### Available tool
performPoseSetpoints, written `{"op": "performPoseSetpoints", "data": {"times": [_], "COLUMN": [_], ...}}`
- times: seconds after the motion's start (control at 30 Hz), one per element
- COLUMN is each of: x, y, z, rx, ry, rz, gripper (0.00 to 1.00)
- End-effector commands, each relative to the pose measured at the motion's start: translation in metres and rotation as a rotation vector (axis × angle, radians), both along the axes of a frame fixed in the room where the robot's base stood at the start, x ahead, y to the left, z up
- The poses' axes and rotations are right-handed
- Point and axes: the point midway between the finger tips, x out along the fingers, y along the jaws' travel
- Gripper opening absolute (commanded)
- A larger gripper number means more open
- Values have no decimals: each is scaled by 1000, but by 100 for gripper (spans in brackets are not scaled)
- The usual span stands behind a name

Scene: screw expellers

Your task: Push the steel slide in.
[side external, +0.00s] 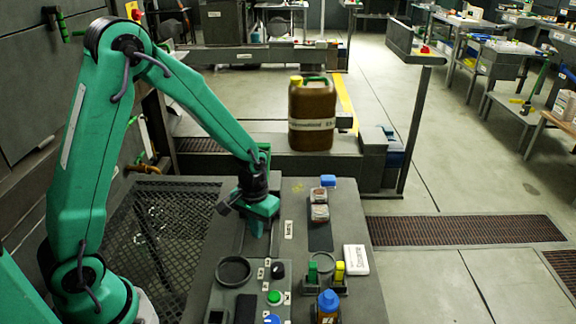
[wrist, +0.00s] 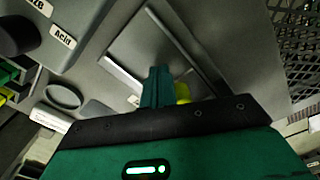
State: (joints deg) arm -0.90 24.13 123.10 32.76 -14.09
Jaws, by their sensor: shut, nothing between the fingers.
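The steel slide looks like the flat grey plate (wrist: 160,50) with pale metal edges in the wrist view, set in the bench top; how far it is pushed in I cannot tell. In the wrist view the shut fingers (wrist: 157,88) stand in front of the plate's near edge. Whether they touch the plate is unclear. A bit of yellow (wrist: 183,92) shows just behind them.
A brown jug (side external: 312,115) stands behind. Mesh (side external: 150,240) lies left.

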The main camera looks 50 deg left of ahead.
Motion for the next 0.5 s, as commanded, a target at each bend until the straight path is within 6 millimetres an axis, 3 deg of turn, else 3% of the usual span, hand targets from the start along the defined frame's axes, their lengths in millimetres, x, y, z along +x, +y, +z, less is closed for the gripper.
{"op": "performPoseSetpoints", "data": {"times": [0.5], "x": [1], "y": [0], "z": [19], "rx": [0], "ry": [-2], "rz": [0], "gripper": [0]}}
